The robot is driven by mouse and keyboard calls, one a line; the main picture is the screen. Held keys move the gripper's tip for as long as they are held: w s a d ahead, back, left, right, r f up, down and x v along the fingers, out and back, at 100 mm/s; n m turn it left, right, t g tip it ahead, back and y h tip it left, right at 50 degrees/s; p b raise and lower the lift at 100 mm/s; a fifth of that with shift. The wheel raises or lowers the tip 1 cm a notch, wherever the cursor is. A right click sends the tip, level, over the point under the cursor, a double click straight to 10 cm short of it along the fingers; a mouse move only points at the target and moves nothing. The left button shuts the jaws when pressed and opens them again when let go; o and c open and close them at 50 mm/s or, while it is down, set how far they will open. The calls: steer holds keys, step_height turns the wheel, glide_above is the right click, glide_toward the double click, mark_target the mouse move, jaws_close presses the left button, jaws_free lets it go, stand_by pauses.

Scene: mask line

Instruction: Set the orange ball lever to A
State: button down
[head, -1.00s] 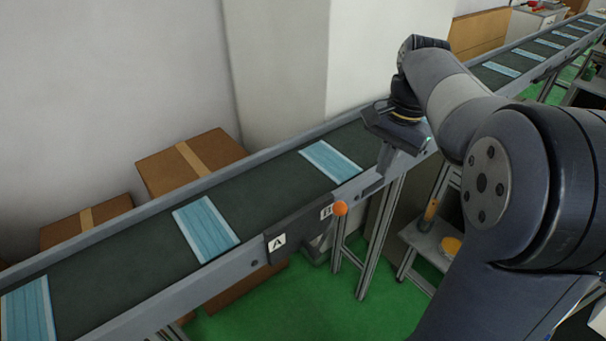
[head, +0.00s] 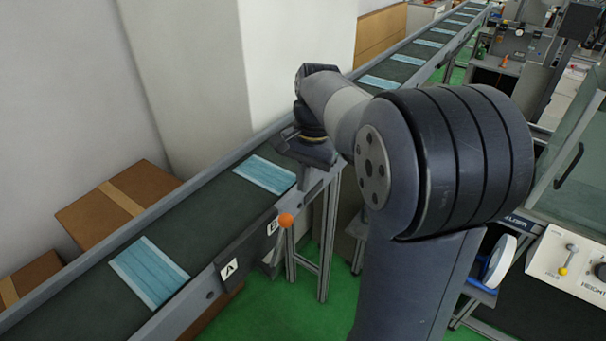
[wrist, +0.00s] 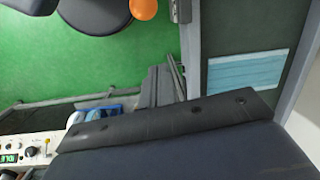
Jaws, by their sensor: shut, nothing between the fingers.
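The orange ball (head: 286,220) tops a lever on the side of the conveyor frame. It stands at the B end of a dark plate (head: 243,252) that carries white labels A (head: 229,268) and B (head: 272,227). The ball also shows at the top edge of the wrist view (wrist: 144,8). My gripper (head: 304,184) is shut and empty. In the head view it points down by the conveyor's near rail, just above and right of the ball, with a small gap in the picture. Its exact depth relative to the ball is unclear.
The conveyor (head: 215,215) carries several blue masks and runs from lower left to the far upper right. Cardboard boxes (head: 118,207) stand behind it by the wall. A control panel (head: 570,265) is at the right. Green floor (head: 285,305) lies open below the lever.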

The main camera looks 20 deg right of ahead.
steer(key=s+a+f+p, duration=0.1)
steer(key=s+a+f, duration=0.2)
steer(key=f, duration=0.1)
steer(key=shift+f, duration=0.15)
steer(key=shift+a, duration=0.1)
steer(key=shift+w+a, duration=0.1)
stand_by(0.4)
